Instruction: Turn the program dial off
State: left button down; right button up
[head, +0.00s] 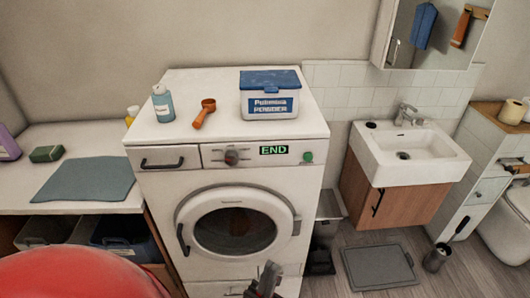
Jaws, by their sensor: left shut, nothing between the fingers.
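The program dial (231,157) is a small round knob with red on it, on the front panel of the white washing machine (165,210). A display (273,150) to its right reads END in green, and a green button (307,157) sits further right. I cannot make out the dial's exact pointing. My left gripper (268,272) is at the bottom edge, in front of the machine below the round door (236,230), well below the dial. It is shut and empty. My right gripper is not in view.
On the machine top are a blue bottle (162,104), an orange scoop (204,113) and a powder box (270,100). The space before the dial is clear.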

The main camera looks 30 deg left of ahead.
aim_at(231, 157)
jog(key=k+l+u, duration=0.1)
jog(key=u, duration=0.3)
jog(key=k+u, duration=0.1)
jog(key=u, duration=0.25)
jog(key=k+u, duration=0.1)
jog(key=u, duration=0.3)
